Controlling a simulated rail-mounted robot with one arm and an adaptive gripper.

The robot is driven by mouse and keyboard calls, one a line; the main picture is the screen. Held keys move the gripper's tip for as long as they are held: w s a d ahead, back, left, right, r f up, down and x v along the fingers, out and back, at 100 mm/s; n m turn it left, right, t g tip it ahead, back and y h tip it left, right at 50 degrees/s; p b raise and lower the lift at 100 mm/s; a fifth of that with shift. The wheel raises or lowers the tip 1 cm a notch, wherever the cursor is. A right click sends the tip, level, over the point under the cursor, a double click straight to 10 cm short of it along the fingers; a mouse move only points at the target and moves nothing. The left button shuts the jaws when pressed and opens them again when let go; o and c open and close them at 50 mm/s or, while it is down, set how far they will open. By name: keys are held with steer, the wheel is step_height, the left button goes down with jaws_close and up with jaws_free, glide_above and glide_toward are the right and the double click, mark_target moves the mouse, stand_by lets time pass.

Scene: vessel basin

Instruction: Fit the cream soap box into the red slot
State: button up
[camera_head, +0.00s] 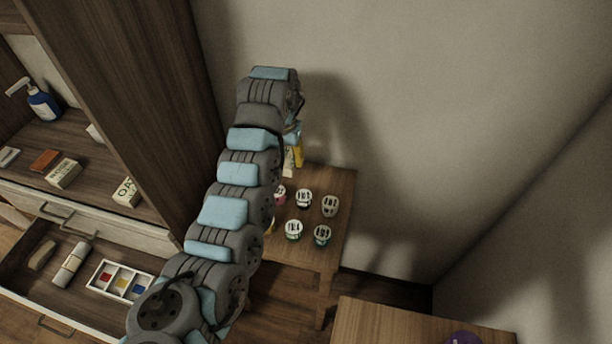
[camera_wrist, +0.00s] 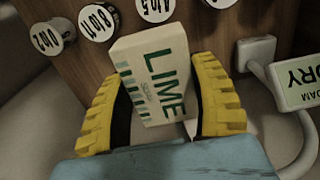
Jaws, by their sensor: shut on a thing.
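My gripper (camera_wrist: 160,66) has yellow ribbed fingers closed on the sides of a cream box (camera_wrist: 152,72) with green LIME lettering. The box is tilted in the wrist view and its top end sticks out beyond the fingers. In the head view my arm hides most of the gripper; a yellow finger shows above the small table's far edge. The red slot (camera_head: 107,277) is the left compartment of a white tray (camera_head: 94,275) in the open drawer at lower left, well away from the gripper. The red slot looks empty.
Several numbered jars (camera_head: 304,198) stand on the small table (camera_head: 340,185) below the gripper. A white plug (camera_wrist: 257,52) and a labelled box (camera_wrist: 300,82) are at the wrist view's right. The drawer (camera_head: 30,290) also holds a roll (camera_head: 71,263). The cabinet's side panel (camera_head: 150,90) stands between shelf and table.

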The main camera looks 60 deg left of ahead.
steer(key=shift+w+d+f, duration=0.1)
steer(key=shift+w+f, duration=0.15)
steer(key=shift+w, duration=0.25)
steer(key=shift+w+f+b, duration=0.4)
steer(key=shift+w+f, duration=0.2)
steer(key=shift+f, duration=0.05)
glide_above(306, 180)
steer(key=shift+s+d+f, duration=0.1)
steer(key=shift+f, duration=0.95)
steer(key=shift+s+f, duration=0.1)
steer(key=shift+f, duration=0.95)
steer(key=shift+w+f, duration=0.1)
steer(key=shift+w+f, duration=0.15)
steer(key=shift+f+b, duration=0.3)
steer(key=shift+f, duration=1.15)
steer(key=o, duration=1.2)
steer(key=shift+f, duration=0.15)
